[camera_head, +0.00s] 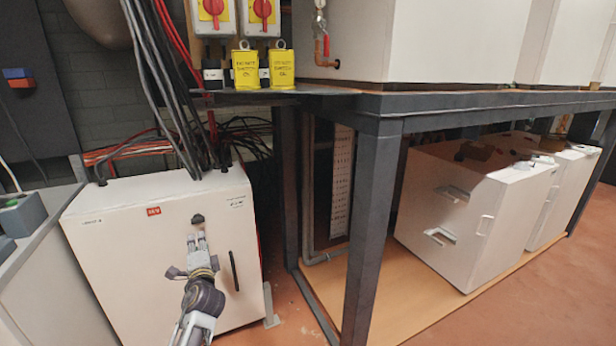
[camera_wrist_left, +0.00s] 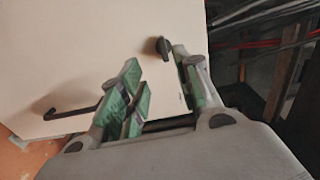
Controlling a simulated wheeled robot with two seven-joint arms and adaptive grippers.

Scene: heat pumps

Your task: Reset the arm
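My left arm comes up from the bottom of the head view. Its left gripper (camera_head: 197,238) is in front of the white cabinet (camera_head: 120,270). In the left wrist view the two green-padded fingers of the left gripper (camera_wrist_left: 157,66) are apart, with nothing between them. A black knob (camera_head: 197,219) on the cabinet door lies just beyond the fingertips; it also shows in the left wrist view (camera_wrist_left: 163,46). I cannot tell whether the fingers touch the door. A black handle (camera_head: 234,270) is on the door to the right of the gripper. My right gripper is not in view.
Black and grey cables (camera_head: 165,90) rise from the cabinet top. A dark metal frame (camera_head: 370,220) stands to the right, with white boxes (camera_head: 470,210) below and large white units (camera_head: 440,40) above. Red-handled switches (camera_head: 263,10) are above. Reddish floor (camera_head: 540,300) is clear at lower right.

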